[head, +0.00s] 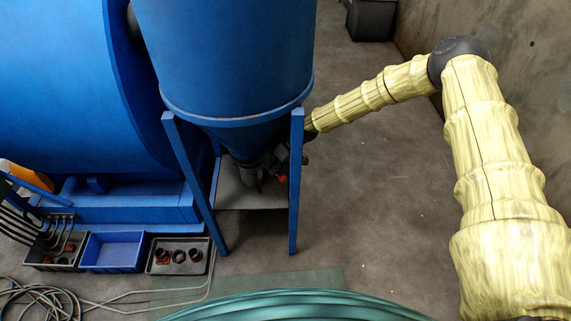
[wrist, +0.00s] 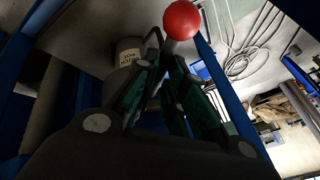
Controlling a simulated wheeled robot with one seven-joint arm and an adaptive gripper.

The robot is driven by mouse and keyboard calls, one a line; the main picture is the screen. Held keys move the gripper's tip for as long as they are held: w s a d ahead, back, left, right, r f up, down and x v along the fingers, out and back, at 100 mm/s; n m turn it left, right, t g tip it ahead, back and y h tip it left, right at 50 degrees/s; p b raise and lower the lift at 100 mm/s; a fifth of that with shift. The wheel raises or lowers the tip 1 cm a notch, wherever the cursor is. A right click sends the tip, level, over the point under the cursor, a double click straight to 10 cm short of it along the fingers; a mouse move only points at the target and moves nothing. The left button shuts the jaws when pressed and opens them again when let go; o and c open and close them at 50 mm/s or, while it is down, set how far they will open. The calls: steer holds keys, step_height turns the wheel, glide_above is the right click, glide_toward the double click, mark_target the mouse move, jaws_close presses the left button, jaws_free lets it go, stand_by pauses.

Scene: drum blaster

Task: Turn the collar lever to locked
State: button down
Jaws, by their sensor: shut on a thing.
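My gripper (wrist: 168,50) is shut on the lever's stem, just below the knob. The pads are dark green, and they hide the lower part of the lever. In the head view a small red spot, the knob (head: 282,178), shows under the cone of the blue hopper (head: 235,60). My arm reaches in there from the right, behind a hopper leg. The collar itself is mostly hidden in shadow, so the lever's setting cannot be read.
A grey cylinder (wrist: 127,52) with a small printed label hangs beside my fingers. Blue hopper legs (head: 295,190) stand close around my gripper. A blue bin (head: 112,252) and a grey bin of parts (head: 178,256) sit at lower left.

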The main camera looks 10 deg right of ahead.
steer(key=shift+s+a, duration=0.1)
steer(key=shift+a, duration=0.1)
stand_by(0.3)
steer(key=c, duration=1.5)
jaws_free()
steer(key=shift+d, duration=0.1)
steer(key=shift+r, duration=0.15)
steer(key=v, duration=1.1)
steer(key=shift+s+d+r, duration=0.1)
steer(key=shift+d+r, duration=0.1)
steer(key=shift+r, duration=0.15)
